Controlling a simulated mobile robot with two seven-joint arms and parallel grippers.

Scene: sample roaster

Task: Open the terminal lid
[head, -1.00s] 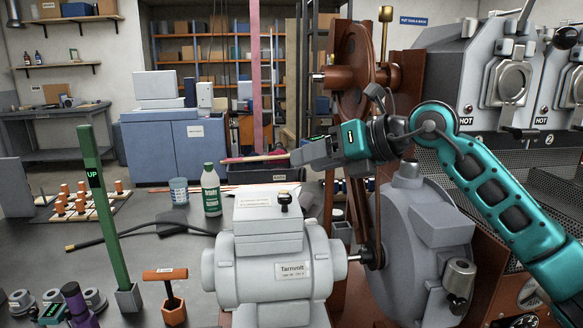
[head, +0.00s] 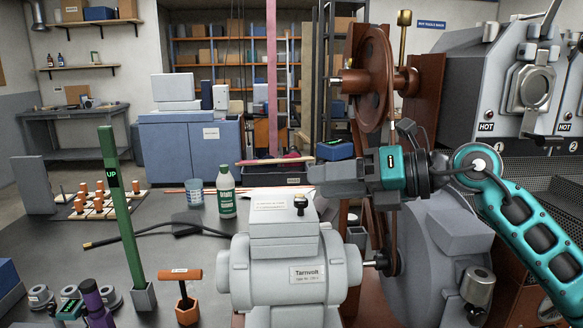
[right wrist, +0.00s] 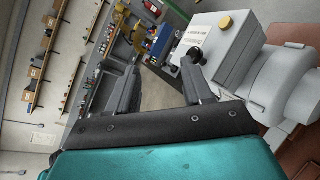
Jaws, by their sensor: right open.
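The motor, marked Tarnvolt (head: 290,272), stands at the front middle of the bench in the head view. On top is its grey terminal box with a labelled, closed lid (head: 272,205) and a dark knob (head: 300,203) at the right. The box (right wrist: 222,50) shows right of the fingers there. My left gripper is not visible.
A green post marked UP (head: 122,215) and an orange T-handle (head: 181,275) stand left of the motor. A white-green bottle (head: 227,195) and a blue cup (head: 196,192) stand behind it. The brown flywheel (head: 368,80) and roaster housing crowd the right side.

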